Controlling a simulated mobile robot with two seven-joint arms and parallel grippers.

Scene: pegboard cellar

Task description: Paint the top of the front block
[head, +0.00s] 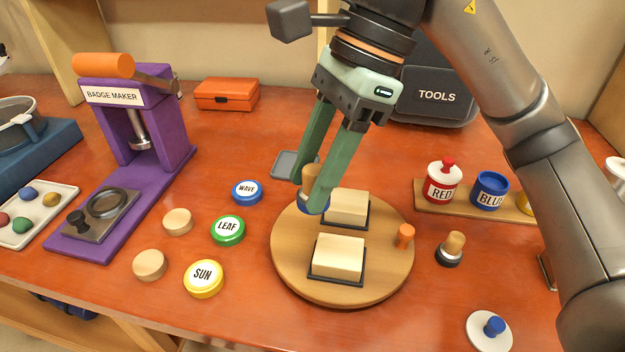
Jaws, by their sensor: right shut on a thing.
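The front block (339,256) is pale cream with a bare top and sits in a dark tray on the round wooden turntable (293,262). A similar back block (347,206) sits in a dark tray behind it. My right gripper (309,190) points down at the turntable's back left, left of the back block. It is shut on a wooden-handled dauber (311,176) whose lower end looks blue. Whether the dauber touches the turntable is unclear. The blue paint pot (489,191) stands open on a wooden rack. My left gripper is out of view.
A lidded red pot (443,183) shares the rack (460,215). A second dauber (451,248) stands right of the turntable's orange knob (404,236). A white lid with blue knob (488,336) lies front right. Badge discs and a purple badge maker (155,185) stand left.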

